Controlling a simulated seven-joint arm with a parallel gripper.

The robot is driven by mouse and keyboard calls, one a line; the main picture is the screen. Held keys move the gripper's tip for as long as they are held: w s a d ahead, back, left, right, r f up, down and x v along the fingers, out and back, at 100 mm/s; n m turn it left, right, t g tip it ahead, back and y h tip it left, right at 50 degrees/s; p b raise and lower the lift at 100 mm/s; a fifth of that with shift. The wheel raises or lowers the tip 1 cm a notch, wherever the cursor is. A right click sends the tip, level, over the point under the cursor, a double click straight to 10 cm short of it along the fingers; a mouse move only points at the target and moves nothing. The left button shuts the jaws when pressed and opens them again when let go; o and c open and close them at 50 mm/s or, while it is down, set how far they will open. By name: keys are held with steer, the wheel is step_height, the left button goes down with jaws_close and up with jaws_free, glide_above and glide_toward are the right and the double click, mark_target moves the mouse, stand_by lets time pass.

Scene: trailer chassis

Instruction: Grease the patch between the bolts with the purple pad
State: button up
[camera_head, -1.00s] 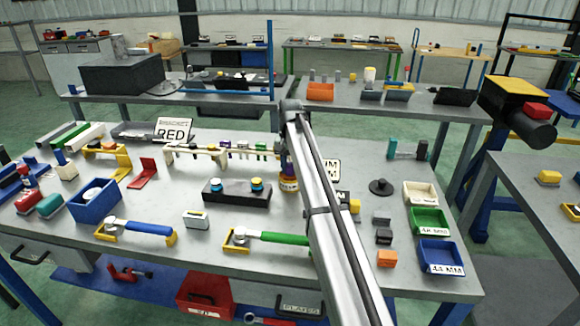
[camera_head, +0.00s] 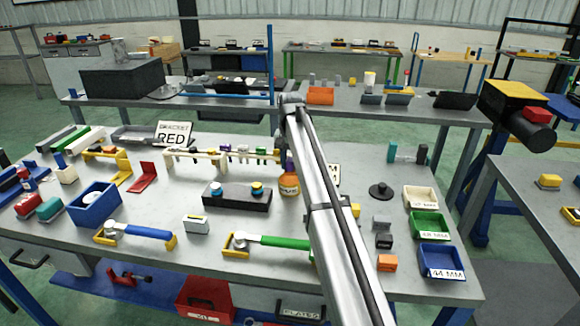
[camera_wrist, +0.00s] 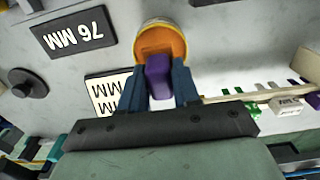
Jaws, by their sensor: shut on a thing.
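My gripper (camera_wrist: 157,88) is shut on the purple pad (camera_wrist: 157,72), which sits between the two dark fingertips in the wrist view. The pad's end overlaps the orange inside of a round pot (camera_wrist: 160,28). I cannot tell whether it touches the contents. In the head view the pot (camera_head: 289,184) stands on the bench right of a black block (camera_head: 236,199), and my arm partly hides the gripper above it. The block carries two round pieces with blue and yellow parts. I cannot make out a patch or bolts for certain.
A pale rack (camera_head: 195,160) with several coloured pieces stands behind the block. Blue-handled (camera_head: 148,231) and green-handled (camera_head: 285,241) tools lie in front. White (camera_head: 421,198), green (camera_head: 430,224) and blue (camera_head: 440,262) bins line the right side. Number plates lie near the pot.

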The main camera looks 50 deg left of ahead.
mark_target(290, 160)
steer(key=shift+r, duration=1.75)
steer(key=w+d+f+m, duration=0.1)
steer(key=w+d, duration=0.6)
steer(key=d, duration=0.7)
steer(key=w+d+f+m, duration=0.1)
steer(key=w+d+f, duration=0.1)
steer(key=w+d, duration=0.6)
steer(key=w+d+f+m, duration=0.2)
steer(key=w+d, duration=0.6)
steer(key=d, duration=1.3)
steer(key=shift+w+f, duration=0.15)
steer(key=shift+f, duration=0.15)
steer(key=s+d+f+m, duration=0.1)
steer(key=d+f, duration=0.2)
steer(key=d, duration=1.2)
steer(key=s+d+f+m, duration=0.2)
steer(key=d+f, duration=0.1)
steer(key=d, duration=1.2)
steer(key=s+d+f+m, duration=0.1)
steer(key=d+f+m, duration=0.1)
steer(key=d, duration=1.3)
steer(key=shift+s+d+f, duration=0.15)
steer(key=shift+d+f, duration=0.1)
steer(key=shift+f, duration=0.4)
